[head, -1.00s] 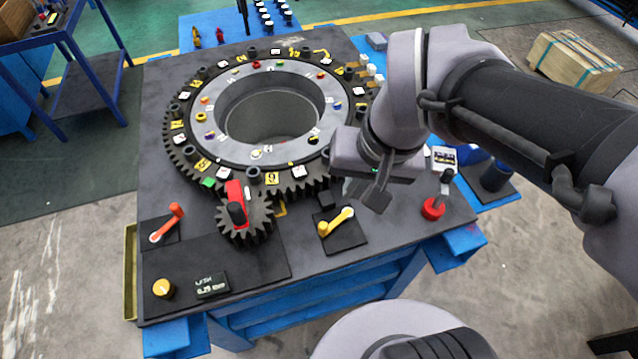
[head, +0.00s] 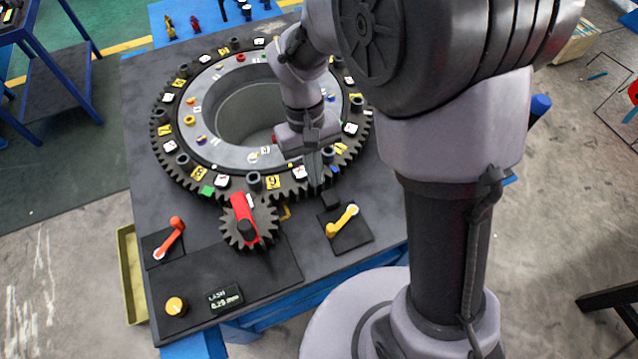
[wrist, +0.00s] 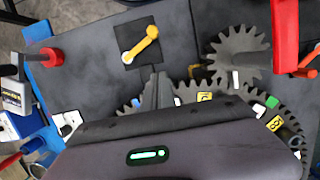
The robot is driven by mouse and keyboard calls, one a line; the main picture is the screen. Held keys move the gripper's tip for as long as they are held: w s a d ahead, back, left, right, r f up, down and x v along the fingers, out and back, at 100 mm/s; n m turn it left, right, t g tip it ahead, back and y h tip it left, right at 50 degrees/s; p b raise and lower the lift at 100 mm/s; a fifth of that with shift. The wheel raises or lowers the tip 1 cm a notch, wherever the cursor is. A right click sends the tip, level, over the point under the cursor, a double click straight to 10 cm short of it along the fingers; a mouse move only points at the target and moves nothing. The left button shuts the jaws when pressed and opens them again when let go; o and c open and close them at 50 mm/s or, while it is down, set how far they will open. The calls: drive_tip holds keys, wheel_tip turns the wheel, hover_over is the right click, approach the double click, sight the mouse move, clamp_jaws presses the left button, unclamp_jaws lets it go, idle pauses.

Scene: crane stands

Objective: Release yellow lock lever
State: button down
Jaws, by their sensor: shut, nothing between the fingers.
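The yellow lock lever (head: 343,220) is mounted on a dark square plate at the front right of the bench top. In the wrist view the yellow lever (wrist: 141,45) lies just beyond my fingertips. My gripper (head: 316,182) is shut and empty, pointing down over the front edge of the large gear ring. Its fingertips (wrist: 157,80) are apart from the lever, behind it as seen from the head.
The large toothed ring (head: 190,165) carries several coloured markers and pegs. A small pinion with a red handle (head: 241,211) meshes at its front. An orange lever (head: 170,238), a yellow knob (head: 175,306) and a small display (head: 224,298) stand at the front left. A red-based post (wrist: 46,56) shows in the wrist view.

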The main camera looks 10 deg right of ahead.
sight(342, 218)
drive_tip(key=b+x, duration=0.3)
drive_tip(key=x, duration=0.5)
drive_tip(key=s, duration=0.2)
drive_tip(key=s+d+b, duration=0.1)
drive_tip(key=shift+s+r, duration=0.15)
drive_tip(key=shift+s, duration=0.25)
